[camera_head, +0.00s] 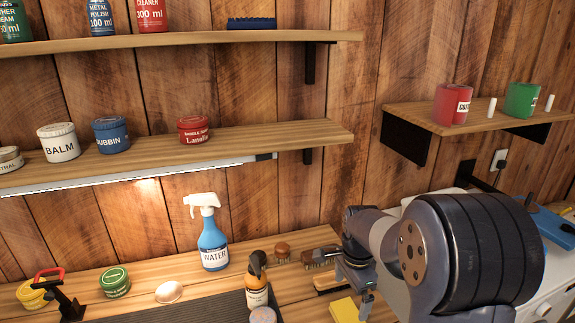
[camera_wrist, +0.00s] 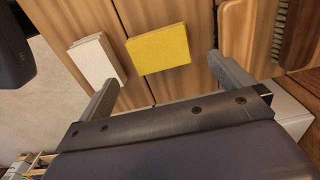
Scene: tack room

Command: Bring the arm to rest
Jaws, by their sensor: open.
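My arm reaches in from the right of the head view, in front of the wooden bench. My gripper (camera_head: 357,288) hangs over the right part of the bench. In the wrist view my gripper (camera_wrist: 162,72) has its two fingers wide apart with nothing between them. A yellow sponge-like block (camera_wrist: 158,48) lies on the wood beyond the fingertips. It also shows at the bottom of the head view (camera_head: 345,311). A white block (camera_wrist: 97,60) lies to its left in the wrist view. My arm hides part of the bench's right side.
A blue water spray bottle (camera_head: 213,245), a dark-topped bottle (camera_head: 257,292), a green tin (camera_head: 115,282) and brushes (camera_head: 320,257) stand on the bench. Shelves with tins (camera_head: 59,142) hang above. A right shelf (camera_head: 470,119) holds red and green containers above my arm.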

